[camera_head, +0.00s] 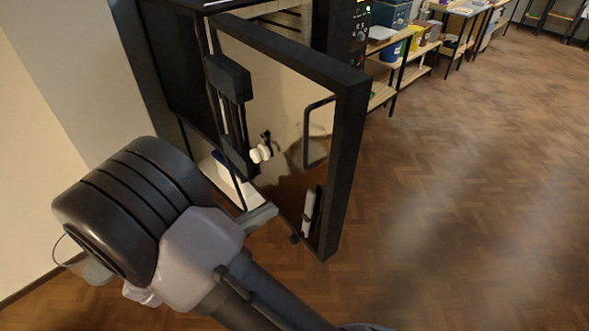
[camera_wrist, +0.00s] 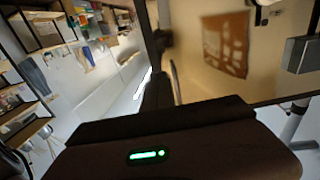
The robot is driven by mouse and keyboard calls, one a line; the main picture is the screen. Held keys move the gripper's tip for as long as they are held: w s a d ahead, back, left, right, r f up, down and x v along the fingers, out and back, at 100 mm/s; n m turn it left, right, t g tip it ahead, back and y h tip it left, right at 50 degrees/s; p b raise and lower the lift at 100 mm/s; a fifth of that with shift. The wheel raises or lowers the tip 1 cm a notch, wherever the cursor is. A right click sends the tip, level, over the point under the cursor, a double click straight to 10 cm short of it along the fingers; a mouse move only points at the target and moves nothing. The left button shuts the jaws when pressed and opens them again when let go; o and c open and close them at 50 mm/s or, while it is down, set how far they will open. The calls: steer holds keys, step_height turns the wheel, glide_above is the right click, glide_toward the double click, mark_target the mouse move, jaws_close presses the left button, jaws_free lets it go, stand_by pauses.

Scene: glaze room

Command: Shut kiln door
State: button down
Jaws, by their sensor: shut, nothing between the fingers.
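The kiln door (camera_head: 345,150) stands wide open in the head view, swung out from the kiln (camera_head: 178,70) on the left. It is a black-framed panel with a shiny beige face. A dark loop handle (camera_head: 308,135) shows on its right half. My gripper (camera_head: 268,214) is shut and empty, low at the door's lower left part; I cannot tell whether it touches the door. In the wrist view the beige door face (camera_wrist: 205,75) fills the upper right, and the fingers do not show clearly.
A control panel (camera_head: 348,35) with small lights is behind the door. Shelves (camera_head: 400,50) with buckets and boxes line the wall beyond. The wooden floor (camera_head: 470,200) to the right is clear. A pale wall (camera_head: 45,120) stands close on the left.

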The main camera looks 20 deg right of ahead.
mark_target(327, 177)
steer(key=b+x, duration=0.2)
steer(key=x, duration=1.2)
steer(key=shift+w+d+f, duration=0.1)
steer(key=shift+w+d, duration=0.05)
steer(key=shift+d, duration=0.1)
